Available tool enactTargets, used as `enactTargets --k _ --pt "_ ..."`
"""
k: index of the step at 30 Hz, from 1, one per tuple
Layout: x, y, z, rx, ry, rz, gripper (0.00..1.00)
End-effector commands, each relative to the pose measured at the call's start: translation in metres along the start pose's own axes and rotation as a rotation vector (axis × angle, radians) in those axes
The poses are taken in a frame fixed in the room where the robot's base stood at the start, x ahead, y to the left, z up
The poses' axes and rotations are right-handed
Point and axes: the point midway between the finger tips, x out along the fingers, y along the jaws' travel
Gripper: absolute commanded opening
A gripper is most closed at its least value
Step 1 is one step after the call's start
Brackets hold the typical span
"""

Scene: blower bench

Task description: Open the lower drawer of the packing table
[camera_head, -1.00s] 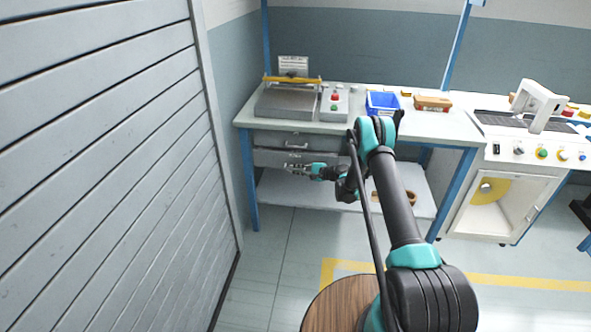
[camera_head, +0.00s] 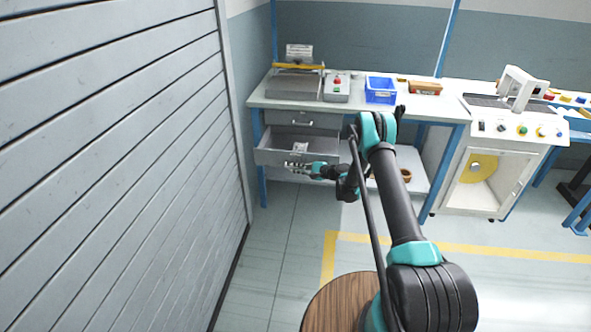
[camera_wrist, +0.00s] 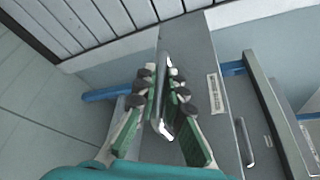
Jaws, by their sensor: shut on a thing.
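The packing table (camera_head: 440,107) stands against the back wall with two drawers under its left end. The upper drawer (camera_head: 310,123) is closed. The lower drawer (camera_head: 268,157) stands partly open, and a small pale item (camera_head: 300,147) lies inside it. My gripper (camera_head: 290,165) is at the front of the lower drawer. In the wrist view my gripper (camera_wrist: 162,98) is shut on the lower drawer's metal handle (camera_wrist: 164,70), with the fingers on both sides of the bar. The upper drawer's handle (camera_wrist: 245,142) shows to the right there.
A ribbed grey shutter wall (camera_head: 120,160) runs close along the left. A blue bin (camera_head: 381,90) and a sealing device (camera_head: 295,85) stand on the table. A white machine (camera_head: 470,205) stands to the right. The floor (camera_head: 285,235) before the table is clear.

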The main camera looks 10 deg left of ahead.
Motion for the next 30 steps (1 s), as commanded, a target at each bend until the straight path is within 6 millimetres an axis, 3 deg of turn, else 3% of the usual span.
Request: enactTargets --k 11,12,17,26,30 --pt "-0.001 0.0 -0.002 0.0 0.003 -0.001 0.0" --pt "-0.001 0.0 -0.002 0.0 0.003 -0.001 0.13" --pt "-0.001 0.0 -0.001 0.0 0.002 -0.001 0.31" --pt "-0.002 0.0 -0.001 0.0 0.001 -0.001 0.31" --pt "-0.015 -0.001 -0.001 0.001 0.002 -0.001 0.31"
